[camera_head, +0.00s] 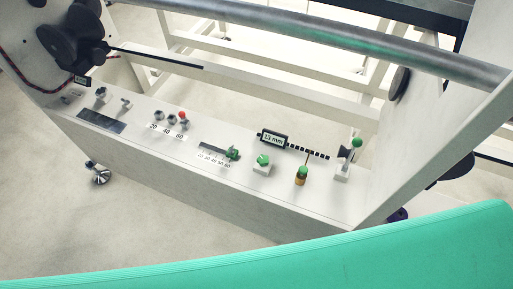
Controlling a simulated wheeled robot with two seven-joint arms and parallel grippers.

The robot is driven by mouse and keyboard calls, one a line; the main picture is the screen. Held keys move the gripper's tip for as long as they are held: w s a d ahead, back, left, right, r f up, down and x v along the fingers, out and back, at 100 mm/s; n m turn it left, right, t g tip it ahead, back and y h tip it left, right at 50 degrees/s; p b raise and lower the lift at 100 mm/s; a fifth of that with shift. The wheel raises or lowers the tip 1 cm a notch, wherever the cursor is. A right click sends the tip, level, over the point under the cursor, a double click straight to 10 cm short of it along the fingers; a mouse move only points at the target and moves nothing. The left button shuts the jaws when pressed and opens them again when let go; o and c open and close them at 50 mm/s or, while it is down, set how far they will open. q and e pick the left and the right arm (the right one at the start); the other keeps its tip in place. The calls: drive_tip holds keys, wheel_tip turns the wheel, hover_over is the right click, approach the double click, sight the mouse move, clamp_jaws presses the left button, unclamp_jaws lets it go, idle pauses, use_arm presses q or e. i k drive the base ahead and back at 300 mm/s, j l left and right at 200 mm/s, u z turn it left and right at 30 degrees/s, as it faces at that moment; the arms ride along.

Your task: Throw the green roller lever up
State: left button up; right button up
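Several green-topped controls sit on the white panel of the rack in the head view, and no label clearly marks one as the roller lever. The likeliest green roller lever (357,142) is at the panel's right end, a green ball on a short stem rising from a white bracket (342,172). Its stem leans slightly right. Left of it, a green knob (302,172) stands on a brass-coloured base. Further left are a green round button (263,160) on a white block and a dark green slider (233,153). Neither of my grippers is in view.
A small display reading 13 mm (272,139) sits behind the green button. A red-topped knob (183,115) and grey knobs are further left. A steel roller (300,35) crosses above the panel. The rack's right side plate (440,130) rises close beside the lever.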

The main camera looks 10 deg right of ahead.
sight(357, 142)
drive_tip(key=z, duration=1.25)
drive_tip(key=j+z, duration=0.1)
drive_tip(key=j, duration=2.15)
